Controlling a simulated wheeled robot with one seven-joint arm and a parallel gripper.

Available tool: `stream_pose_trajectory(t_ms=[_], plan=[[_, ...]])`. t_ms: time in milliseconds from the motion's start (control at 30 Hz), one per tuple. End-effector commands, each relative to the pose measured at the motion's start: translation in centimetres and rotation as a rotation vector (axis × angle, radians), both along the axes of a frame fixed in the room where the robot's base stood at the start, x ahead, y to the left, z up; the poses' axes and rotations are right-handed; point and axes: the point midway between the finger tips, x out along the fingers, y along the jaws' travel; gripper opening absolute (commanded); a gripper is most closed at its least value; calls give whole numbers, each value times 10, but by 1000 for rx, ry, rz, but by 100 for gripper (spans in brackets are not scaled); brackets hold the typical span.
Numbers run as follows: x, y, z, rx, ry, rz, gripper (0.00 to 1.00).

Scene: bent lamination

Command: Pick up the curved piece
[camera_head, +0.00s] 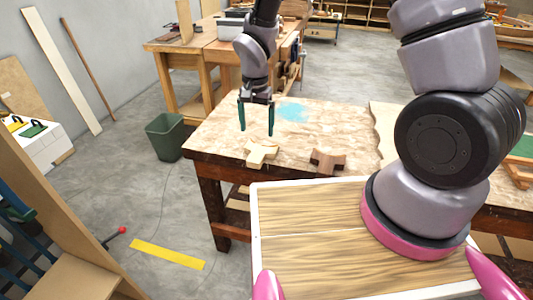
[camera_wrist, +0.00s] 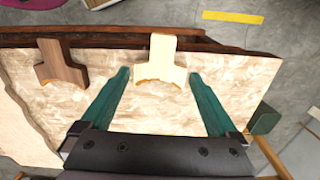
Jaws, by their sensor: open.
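A pale wooden T-shaped piece with a curved edge (camera_head: 261,153) lies on the workbench (camera_head: 215,130) near its front edge. In the wrist view the pale piece (camera_wrist: 162,58) sits straight ahead, between the lines of the two green fingers. A similar dark brown piece (camera_head: 327,161) lies to its right in the head view; it shows at the left in the wrist view (camera_wrist: 60,66). My gripper (camera_head: 256,133) is open and empty, fingers pointing down, above the bench and just behind the pale piece. It does not appear to touch either piece.
A light wavy-edged board (camera_head: 384,125) lies on the bench to the right. A pale blue patch (camera_head: 293,112) marks the bench top. A green bin (camera_head: 164,137) stands on the floor to the left. The bench surface around my fingers is clear.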

Motion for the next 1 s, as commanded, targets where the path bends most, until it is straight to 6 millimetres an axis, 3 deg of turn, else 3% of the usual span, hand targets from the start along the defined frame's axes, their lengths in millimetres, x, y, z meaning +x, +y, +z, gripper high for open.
stream_pose_trajectory(t_ms=[300,567,800,1000], plan=[[-2,2,-46,-4,7,0,95],[-2,3,-68,-3,7,0,95],[-2,8,-103,-3,6,1,95],[-1,8,-113,-2,4,0,95]])
